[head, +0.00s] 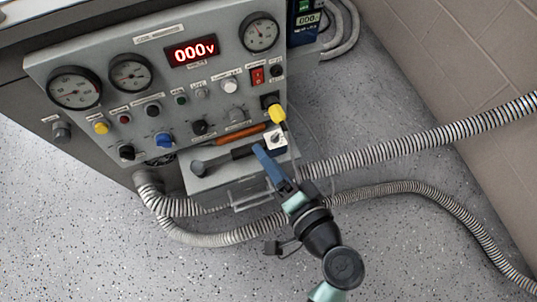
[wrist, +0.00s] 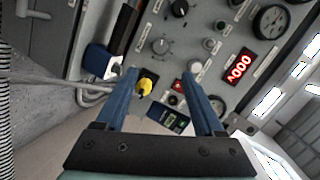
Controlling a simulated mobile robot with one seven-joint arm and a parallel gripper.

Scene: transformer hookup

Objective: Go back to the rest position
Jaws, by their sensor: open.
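My gripper (head: 266,160) is in front of the lower right part of the grey control panel (head: 218,80) in the head view. In the wrist view its two blue fingers (wrist: 163,74) stand wide apart with nothing held between them. A yellow plug or knob (head: 277,114) with a black base sits on the panel, just above the fingertips in the head view. In the wrist view the yellow piece (wrist: 145,87) appears between the fingers, nearer the left one. Whether a finger touches anything is not clear.
A grey tray (head: 225,180) below the panel holds an orange-handled tool (head: 241,134). A white socket block (head: 275,140) is close to the fingers. Ribbed hoses (head: 430,141) run right. The red display (head: 193,52) reads 000V. Speckled floor (head: 400,260) is open lower right.

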